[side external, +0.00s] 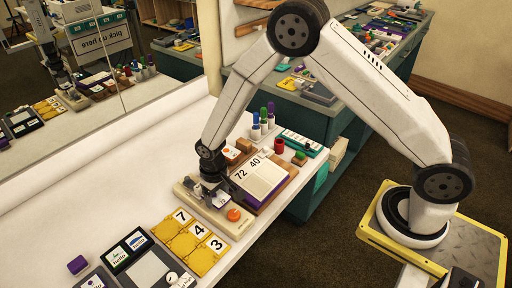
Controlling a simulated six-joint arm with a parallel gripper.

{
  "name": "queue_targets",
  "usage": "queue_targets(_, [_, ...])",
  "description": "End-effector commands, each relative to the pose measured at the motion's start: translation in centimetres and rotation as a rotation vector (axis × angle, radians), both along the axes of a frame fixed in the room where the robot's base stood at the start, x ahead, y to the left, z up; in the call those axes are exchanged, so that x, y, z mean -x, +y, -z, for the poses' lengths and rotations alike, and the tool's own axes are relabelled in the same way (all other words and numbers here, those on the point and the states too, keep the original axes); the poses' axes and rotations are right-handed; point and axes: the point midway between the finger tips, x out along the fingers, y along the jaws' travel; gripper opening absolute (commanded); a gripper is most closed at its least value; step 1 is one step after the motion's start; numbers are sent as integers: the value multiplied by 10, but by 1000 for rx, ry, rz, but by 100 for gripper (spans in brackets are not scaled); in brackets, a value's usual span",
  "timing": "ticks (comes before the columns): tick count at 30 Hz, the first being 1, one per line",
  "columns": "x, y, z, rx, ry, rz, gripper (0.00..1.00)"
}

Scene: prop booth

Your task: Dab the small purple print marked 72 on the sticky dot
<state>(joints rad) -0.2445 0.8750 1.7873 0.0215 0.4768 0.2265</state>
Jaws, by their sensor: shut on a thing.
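My gripper (213,197) is low over a beige board (190,210) on the white table. It is shut on a small pale piece (222,199); the jaws cover most of it, and I cannot read a mark on it or tell if it touches the board. A round orange dot (233,214) is on the board, just right of and below the jaws. Behind the board, a white panel with a purple edge (264,180) bears the number 72 (240,174) and the number 40 (255,162). A small purple block (78,265) lies apart at the lower left.
Yellow tiles with number cards (190,237) lie in front of the board. Dark trays with cards (128,250) are at lower left. Bottles with coloured caps (263,120), a red cup (279,145) and a teal box (301,142) stand behind. The table's left side is clear.

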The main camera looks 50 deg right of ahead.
Motion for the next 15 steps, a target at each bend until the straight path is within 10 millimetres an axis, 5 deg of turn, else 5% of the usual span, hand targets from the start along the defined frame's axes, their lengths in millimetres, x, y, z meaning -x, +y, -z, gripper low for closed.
queue_targets(15, [0, 0, 4, 0, -1, 0, 23])
